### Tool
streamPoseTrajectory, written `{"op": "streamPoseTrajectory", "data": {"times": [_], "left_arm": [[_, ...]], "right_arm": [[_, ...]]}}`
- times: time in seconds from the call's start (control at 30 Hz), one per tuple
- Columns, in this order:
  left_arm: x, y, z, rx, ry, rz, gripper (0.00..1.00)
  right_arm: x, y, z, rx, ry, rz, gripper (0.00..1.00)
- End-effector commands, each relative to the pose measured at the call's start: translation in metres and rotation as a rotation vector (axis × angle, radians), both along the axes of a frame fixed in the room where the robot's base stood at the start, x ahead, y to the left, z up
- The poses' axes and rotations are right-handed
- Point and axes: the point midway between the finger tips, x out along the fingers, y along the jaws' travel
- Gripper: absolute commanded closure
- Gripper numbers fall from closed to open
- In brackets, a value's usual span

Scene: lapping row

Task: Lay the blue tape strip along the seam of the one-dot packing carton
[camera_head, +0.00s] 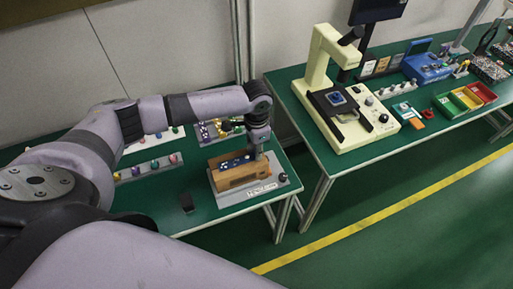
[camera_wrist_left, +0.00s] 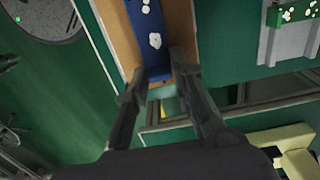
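The packing carton (camera_head: 229,182) is a brown box on a grey base plate at the right end of the left bench. Its brown top also shows in the left wrist view (camera_wrist_left: 181,28). The blue tape strip (camera_head: 235,161) has white blotches and lies along the carton's top; the left wrist view shows it running up from between my fingers (camera_wrist_left: 150,27). My left gripper (camera_head: 257,149) points down at the strip's right end. Its fingers (camera_wrist_left: 160,70) stand apart, one on each side of that end; whether they press on it is unclear. My right gripper is out of view.
Across a gap, the right bench carries a cream machine (camera_head: 352,125) and divided coloured trays (camera_head: 466,97).

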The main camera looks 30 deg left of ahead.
Motion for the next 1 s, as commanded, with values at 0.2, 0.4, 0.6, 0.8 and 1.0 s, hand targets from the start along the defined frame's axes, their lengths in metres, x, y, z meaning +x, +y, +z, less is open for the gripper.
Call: {"op": "streamPoseTrajectory", "data": {"times": [0.2, 0.4, 0.6, 0.8, 1.0], "left_arm": [[0.0, 0.0, 0.0, 0.0, 0.0, 0.0, 0.61], [0.0, 0.0, 0.0, 0.0, 0.0, 0.0, 0.57], [0.0, 0.0, 0.003, -0.001, -0.001, 0.0, 0.57], [0.001, 0.0, 0.032, -0.002, -0.002, 0.0, 0.57], [0.001, 0.0, 0.076, -0.001, -0.004, 0.0, 0.57]], "right_arm": [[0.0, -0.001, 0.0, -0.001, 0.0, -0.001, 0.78], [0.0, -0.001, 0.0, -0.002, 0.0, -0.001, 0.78], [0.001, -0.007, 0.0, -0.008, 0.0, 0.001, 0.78], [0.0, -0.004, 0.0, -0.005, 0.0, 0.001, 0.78], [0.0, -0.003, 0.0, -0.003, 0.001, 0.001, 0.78]]}}
